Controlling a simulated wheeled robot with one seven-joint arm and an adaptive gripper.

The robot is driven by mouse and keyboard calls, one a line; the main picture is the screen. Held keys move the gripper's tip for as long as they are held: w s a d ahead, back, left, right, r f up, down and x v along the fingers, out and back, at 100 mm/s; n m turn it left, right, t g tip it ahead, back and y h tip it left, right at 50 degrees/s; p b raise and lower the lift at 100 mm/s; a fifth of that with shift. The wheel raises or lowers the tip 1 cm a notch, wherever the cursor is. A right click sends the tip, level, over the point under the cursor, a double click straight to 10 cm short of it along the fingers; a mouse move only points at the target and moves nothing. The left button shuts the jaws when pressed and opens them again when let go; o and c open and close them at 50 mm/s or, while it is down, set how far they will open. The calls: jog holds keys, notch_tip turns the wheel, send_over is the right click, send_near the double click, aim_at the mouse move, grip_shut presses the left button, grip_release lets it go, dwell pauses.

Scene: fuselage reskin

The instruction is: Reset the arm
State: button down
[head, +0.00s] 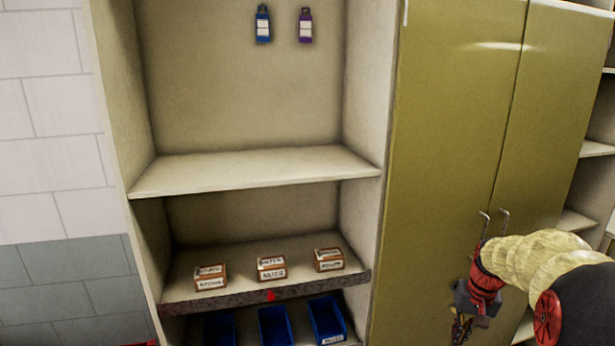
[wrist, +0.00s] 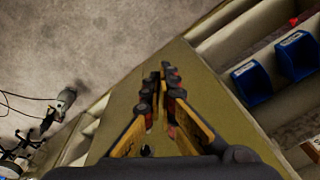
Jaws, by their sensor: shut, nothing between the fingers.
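My gripper (head: 460,328) is at the lower right of the head view, in front of the olive cabinet doors (head: 455,130). In the wrist view my gripper (wrist: 162,70) has its black and yellow fingers close together at the tips. It is shut and empty. The cabinet's olive front (wrist: 185,65) is behind the fingers in the wrist view. My arm comes in from the right edge of the head view, and the lowest part of the gripper is near the bottom edge.
An open shelf unit (head: 255,172) stands left of the cabinet. Small labelled boxes (head: 272,268) sit on its lower shelf, with blue bins (head: 327,318) below. Blue (head: 263,25) and purple (head: 305,27) tags hang above. Two cabinet handles (head: 503,222) are close to my arm. Grey floor (wrist: 80,40) is open.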

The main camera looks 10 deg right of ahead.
jog(key=s+a+r+n+t+b, duration=0.1)
jog(key=s+a+n+b, duration=0.1)
jog(key=s+a, duration=0.4)
jog(key=s+a+r+n+t+b, duration=0.1)
jog(key=s+a+n+b, duration=0.1)
jog(key=s+a, duration=0.5)
jog(key=s+a+r+n+t+b, duration=0.2)
jog(key=s+a, duration=0.5)
jog(key=a, duration=0.9)
jog(key=shift+a, duration=0.35)
jog(key=shift+s, duration=0.1)
